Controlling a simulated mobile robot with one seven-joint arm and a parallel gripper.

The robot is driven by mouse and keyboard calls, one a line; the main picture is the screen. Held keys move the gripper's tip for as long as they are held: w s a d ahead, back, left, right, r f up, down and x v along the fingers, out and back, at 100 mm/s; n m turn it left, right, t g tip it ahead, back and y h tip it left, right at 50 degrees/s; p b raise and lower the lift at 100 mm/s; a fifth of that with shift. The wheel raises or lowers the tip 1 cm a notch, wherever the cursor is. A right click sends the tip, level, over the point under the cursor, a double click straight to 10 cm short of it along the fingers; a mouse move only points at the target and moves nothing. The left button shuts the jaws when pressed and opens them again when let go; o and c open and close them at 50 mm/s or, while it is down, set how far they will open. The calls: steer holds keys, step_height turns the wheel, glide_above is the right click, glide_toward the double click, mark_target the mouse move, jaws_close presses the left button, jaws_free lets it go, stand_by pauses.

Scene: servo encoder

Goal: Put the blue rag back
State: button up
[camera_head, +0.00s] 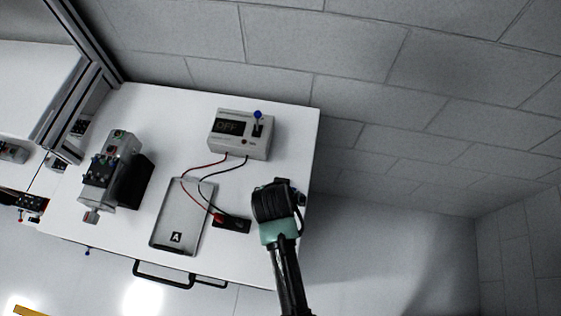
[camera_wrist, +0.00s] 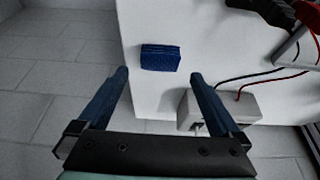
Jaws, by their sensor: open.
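The blue rag (camera_wrist: 161,58) is a small, dark blue folded block lying on the white table in the wrist view, close to the table's edge. My gripper (camera_wrist: 158,76) is open and empty, with one dark blue finger to each side of the picture. The rag shows between and just beyond the fingertips, apart from both. In the head view my gripper (camera_head: 277,200) is over the table's right edge and hides most or all of the rag.
On the white table (camera_head: 185,100) a box marked OFF (camera_head: 240,132) with a blue-tipped lever stands at the back. A grey tray marked A (camera_head: 178,215) lies mid-table, with red and black leads running over it to a black piece (camera_head: 232,225). A machine (camera_head: 112,170) stands left.

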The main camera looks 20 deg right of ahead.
steer(key=v, duration=0.7)
steer(key=w+a+r+n+t, duration=0.1)
steer(key=w+r+t, duration=0.3)
steer(key=w+r, duration=0.4)
steer(key=w+a+r+n+t, duration=0.1)
steer(key=w+r+t, duration=0.2)
steer(key=w+r, duration=0.55)
step_height(320, 180, up, 18)
steer(key=a+n+t, duration=0.1)
steer(key=a+t, duration=0.1)
steer(key=t, duration=0.3)
steer(key=s+a+r+n+t, duration=0.1)
steer(key=s+r+t, duration=0.3)
steer(key=r, duration=0.6)
steer(key=s+a+r+n+t+y, duration=0.1)
steer(key=s+a+r+t, duration=0.1)
steer(key=r, duration=0.9)
steer(key=s+a+r+n+t+y, duration=0.1)
steer(key=s+r+t, duration=0.4)
steer(key=r, duration=0.6)
steer(key=shift+s+a+n+t, duration=0.3)
steer(key=shift+s+a+n, duration=0.15)
steer(key=shift+a, duration=0.25)
